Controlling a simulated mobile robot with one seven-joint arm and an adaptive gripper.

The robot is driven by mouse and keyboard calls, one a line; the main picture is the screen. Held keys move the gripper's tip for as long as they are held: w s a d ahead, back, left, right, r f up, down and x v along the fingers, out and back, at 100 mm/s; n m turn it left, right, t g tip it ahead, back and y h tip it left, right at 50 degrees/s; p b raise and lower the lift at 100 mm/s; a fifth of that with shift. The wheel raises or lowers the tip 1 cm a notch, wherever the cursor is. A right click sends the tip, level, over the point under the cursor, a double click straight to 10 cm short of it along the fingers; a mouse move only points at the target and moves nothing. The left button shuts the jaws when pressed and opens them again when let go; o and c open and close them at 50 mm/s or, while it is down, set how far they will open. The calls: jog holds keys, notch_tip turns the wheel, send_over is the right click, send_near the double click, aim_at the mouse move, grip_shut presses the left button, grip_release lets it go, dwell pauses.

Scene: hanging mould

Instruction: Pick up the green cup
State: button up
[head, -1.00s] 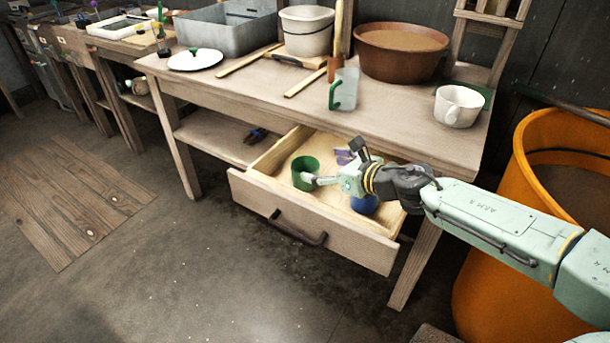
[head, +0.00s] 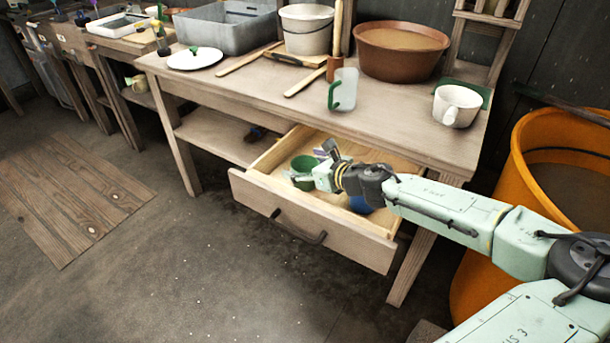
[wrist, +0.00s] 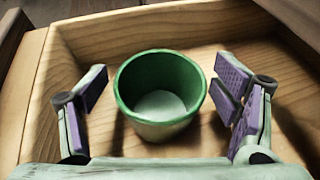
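The green cup (wrist: 160,92) stands upright and empty in the open drawer (wrist: 150,22), with a pale inside bottom. In the head view the cup (head: 303,167) is partly hidden behind my gripper (head: 305,180). In the wrist view my gripper (wrist: 160,105) is open, with one purple-padded finger on each side of the cup. There is a gap between the cup and each finger. In the head view the fingertips are hard to make out against the cup.
The drawer's front (head: 310,222) and side walls surround the cup. A blue item (head: 360,205) lies in the drawer under my arm. The tabletop (head: 400,125) above holds a clear cup with a green handle (head: 343,90), a white mug (head: 458,105) and a brown basin (head: 402,50).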

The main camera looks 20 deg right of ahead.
jog(key=c, duration=1.3)
